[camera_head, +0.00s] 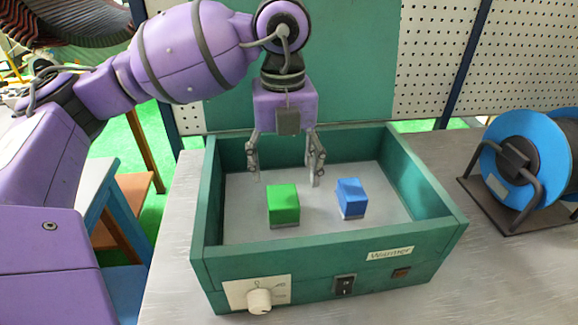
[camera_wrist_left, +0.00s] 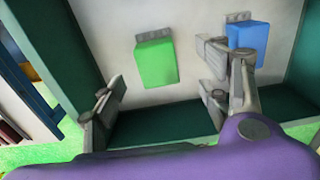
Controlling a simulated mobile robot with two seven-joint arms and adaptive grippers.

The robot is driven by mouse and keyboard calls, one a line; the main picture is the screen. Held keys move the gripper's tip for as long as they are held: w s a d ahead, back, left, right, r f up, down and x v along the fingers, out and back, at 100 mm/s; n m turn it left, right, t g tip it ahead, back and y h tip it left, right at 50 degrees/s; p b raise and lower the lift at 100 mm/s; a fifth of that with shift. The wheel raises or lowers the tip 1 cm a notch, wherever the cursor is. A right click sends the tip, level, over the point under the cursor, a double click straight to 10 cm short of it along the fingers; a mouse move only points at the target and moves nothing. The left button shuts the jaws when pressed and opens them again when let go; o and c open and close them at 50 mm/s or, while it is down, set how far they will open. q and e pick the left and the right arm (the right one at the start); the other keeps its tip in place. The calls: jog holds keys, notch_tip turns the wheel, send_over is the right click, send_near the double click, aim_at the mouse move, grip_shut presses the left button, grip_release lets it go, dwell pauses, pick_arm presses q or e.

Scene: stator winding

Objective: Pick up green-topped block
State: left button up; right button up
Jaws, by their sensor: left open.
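The green-topped block (camera_head: 283,204) sits on the floor of a green open box labelled "Warmer" (camera_head: 213,190), left of its middle. A blue-topped block (camera_head: 350,197) sits to its right in the same box. My left gripper (camera_head: 288,180) points down into the box, open and empty, its fingers spread above and behind the green-topped block. In the left wrist view the green-topped block (camera_wrist_left: 156,62) lies between the two fingers and beyond their tips. The blue-topped block (camera_wrist_left: 246,42) is there partly hidden behind the right finger. My right gripper is not in view.
The warmer's walls stand around both blocks, with a knob (camera_head: 259,300) and a switch (camera_head: 345,285) on its front. A blue cable reel (camera_head: 505,160) stands on the table at the right. A perforated panel (camera_head: 430,55) is behind.

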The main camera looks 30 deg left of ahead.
aim_at(282, 195)
pick_arm(q)
jog(key=f, duration=0.5)
jog(key=s+f, duration=0.1)
jog(key=f, duration=0.1)
jog(key=shift+f, duration=0.15)
jog(key=shift+c, duration=0.5)
jog(key=c, duration=1.4)
jog(key=shift+c, duration=0.4)
jog(key=shift+r, duration=0.2)
